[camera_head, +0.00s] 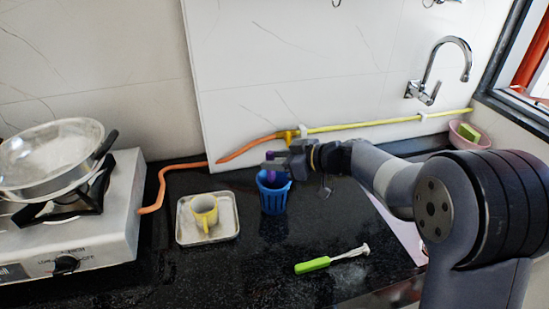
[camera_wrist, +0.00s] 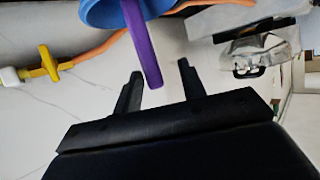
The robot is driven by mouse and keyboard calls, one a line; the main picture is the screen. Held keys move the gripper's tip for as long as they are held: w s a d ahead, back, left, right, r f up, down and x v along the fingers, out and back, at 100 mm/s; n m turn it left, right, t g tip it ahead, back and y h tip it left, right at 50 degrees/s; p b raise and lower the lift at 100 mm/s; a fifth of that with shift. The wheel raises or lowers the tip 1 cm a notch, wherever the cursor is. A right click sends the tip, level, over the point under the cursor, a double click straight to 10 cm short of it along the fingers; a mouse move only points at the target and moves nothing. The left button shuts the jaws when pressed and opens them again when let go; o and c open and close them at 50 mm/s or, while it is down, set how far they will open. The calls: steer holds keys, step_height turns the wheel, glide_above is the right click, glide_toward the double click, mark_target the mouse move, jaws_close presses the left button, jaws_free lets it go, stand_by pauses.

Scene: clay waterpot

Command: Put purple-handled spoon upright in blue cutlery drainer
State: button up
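The purple-handled spoon (camera_wrist: 144,48) stands in the blue cutlery drainer (camera_head: 273,197), its purple handle sticking up out of the rim. The drainer's blue rim also shows at the top of the wrist view (camera_wrist: 97,12). The spoon's lower part is hidden inside the drainer. My gripper (camera_head: 272,162) is just above the drainer at the handle. In the wrist view the two dark fingers (camera_wrist: 157,72) are apart, with the handle's end between them and a visible gap on each side.
A tray (camera_head: 228,228) with a yellow cup (camera_head: 204,211) is left of the drainer. A green-handled brush (camera_head: 313,265) lies in front. A stove with a pan (camera_head: 50,155) is at left. A yellow-orange hose (camera_head: 245,148) runs behind. The counter's front middle is mostly clear.

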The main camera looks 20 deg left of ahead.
steer(key=shift+o, duration=0.2)
steer(key=w+b+v, duration=0.1)
steer(key=b+v, duration=0.1)
steer(key=v, duration=0.8)
steer(key=shift+s+d+r, duration=0.2)
steer(key=shift+s+d, duration=0.1)
steer(key=shift+s, duration=0.15)
steer(key=shift+a, duration=0.15)
steer(key=p+x, duration=0.1)
steer(key=x, duration=0.4)
steer(key=p+x, duration=0.2)
steer(key=x, duration=0.3)
steer(key=shift+a+r, duration=0.15)
steer(key=shift+a, duration=0.15)
steer(key=shift+d+r+p, duration=0.1)
steer(key=shift+r+p, duration=0.6)
steer(key=shift+p, duration=0.3)
steer(key=shift+f, duration=0.1)
